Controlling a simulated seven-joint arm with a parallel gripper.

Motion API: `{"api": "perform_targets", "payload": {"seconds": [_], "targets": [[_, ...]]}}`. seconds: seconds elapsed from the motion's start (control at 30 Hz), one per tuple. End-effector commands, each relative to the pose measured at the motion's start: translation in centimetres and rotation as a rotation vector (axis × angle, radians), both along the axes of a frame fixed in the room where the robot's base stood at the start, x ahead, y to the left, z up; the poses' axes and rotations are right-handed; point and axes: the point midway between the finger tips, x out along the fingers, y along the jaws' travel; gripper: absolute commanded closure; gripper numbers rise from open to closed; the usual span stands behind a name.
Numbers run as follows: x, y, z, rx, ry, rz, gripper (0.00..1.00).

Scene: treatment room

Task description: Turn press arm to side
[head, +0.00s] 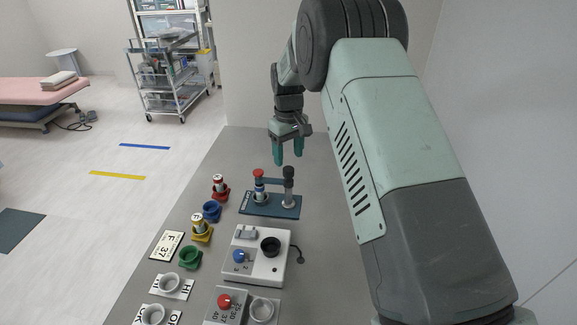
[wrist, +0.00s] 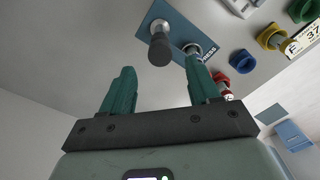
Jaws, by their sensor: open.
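The press stands on a dark blue base plate (head: 268,208) on the grey table. Its upright post (head: 288,196) is on the right with a dark cap. The press arm (head: 273,181) reaches left from the post, with a red knob (head: 258,173) at its left end above a white-and-blue piece (head: 259,194). My gripper (head: 289,158) is open and empty, above and behind the press, fingers down. In the wrist view the two green fingers are apart (wrist: 160,80), and the dark post cap (wrist: 160,50) shows beyond them. The right finger partly covers the press there.
Left of the press stand a red holder (head: 220,192), a blue cup (head: 212,211), a yellow holder (head: 202,234) and a green cup (head: 189,258). A white box (head: 274,266) with a blue knob stands in front. Table behind the press is clear.

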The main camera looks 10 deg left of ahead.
Motion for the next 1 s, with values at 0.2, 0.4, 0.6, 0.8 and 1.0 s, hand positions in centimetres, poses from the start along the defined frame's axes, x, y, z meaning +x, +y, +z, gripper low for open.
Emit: {"api": "perform_targets", "payload": {"seconds": [0.2, 0.4, 0.6, 0.8, 1.0], "targets": [[0.0, 0.0, -3.6, -0.001, 0.001, 0.000, 0.39], [0.0, 0.0, -4.9, 0.000, 0.000, 0.001, 0.39], [0.0, 0.0, -5.0, 0.000, -0.001, 0.000, 0.39], [0.0, 0.0, -5.0, 0.001, -0.001, 0.000, 0.59], [0.0, 0.0, -5.0, 0.001, -0.001, 0.000, 0.90]]}}
